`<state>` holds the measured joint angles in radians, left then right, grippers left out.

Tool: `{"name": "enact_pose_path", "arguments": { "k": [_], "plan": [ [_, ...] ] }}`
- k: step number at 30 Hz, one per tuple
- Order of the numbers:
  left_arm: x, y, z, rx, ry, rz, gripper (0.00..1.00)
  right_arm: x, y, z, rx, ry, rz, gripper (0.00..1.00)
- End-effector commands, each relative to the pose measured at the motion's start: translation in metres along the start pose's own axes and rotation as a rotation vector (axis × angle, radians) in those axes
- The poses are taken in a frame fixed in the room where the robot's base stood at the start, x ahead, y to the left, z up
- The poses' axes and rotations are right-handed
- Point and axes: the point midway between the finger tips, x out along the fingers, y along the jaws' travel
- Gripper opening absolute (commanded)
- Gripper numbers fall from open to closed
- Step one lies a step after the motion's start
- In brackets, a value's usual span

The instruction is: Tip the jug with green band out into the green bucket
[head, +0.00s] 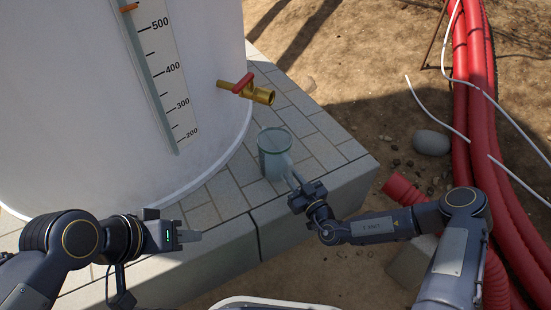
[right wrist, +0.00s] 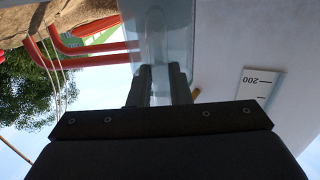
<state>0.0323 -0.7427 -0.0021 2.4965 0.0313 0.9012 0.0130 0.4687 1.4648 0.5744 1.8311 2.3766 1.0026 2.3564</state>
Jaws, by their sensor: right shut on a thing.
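A clear, bluish jug (head: 273,153) shows upright over the stone ledge beside the white tank; I cannot tell whether its base touches the stone. I cannot make out a green band on it. My right gripper (head: 295,181) is at the jug's near right side and shut on it. In the right wrist view, the fingers (right wrist: 161,84) reach to the translucent jug wall (right wrist: 163,30); the exact grip point is unclear. My left gripper (head: 190,237) is over the ledge at lower left, apart from the jug; its finger gap is not clear. No green bucket is in view.
The white tank (head: 80,100) with a level scale fills the left. Its brass tap (head: 255,94) with a red lever juts out above and behind the jug. Red hoses (head: 475,110), thin white tubes and a grey stone (head: 431,143) lie on the dirt at right.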

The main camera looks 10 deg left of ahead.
Motion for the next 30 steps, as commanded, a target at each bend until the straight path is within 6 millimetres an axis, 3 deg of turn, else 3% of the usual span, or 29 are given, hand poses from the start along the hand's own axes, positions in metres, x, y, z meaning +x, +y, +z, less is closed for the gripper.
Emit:
{"name": "enact_pose_path", "arguments": {
  "k": [1,18,28,29,30],
  "plan": [
    [-0.007,0.003,-0.004,0.000,0.000,0.000,0.36,0.001,0.000,-0.010,-0.001,0.005,0.001,0.00],
    [-0.043,0.020,-0.022,0.000,0.000,0.000,0.36,0.001,0.000,-0.053,0.000,0.006,0.001,0.00],
    [-0.044,0.020,-0.022,0.000,0.000,0.000,0.36,0.001,0.000,-0.054,-0.001,0.005,0.000,0.00],
    [-0.044,0.020,-0.022,0.000,0.000,0.000,0.36,0.001,0.000,-0.054,-0.001,0.005,0.000,0.13],
    [-0.044,0.020,-0.022,0.000,0.000,0.000,0.36,0.001,0.000,-0.054,-0.001,0.005,0.000,0.08]
  ]
}}
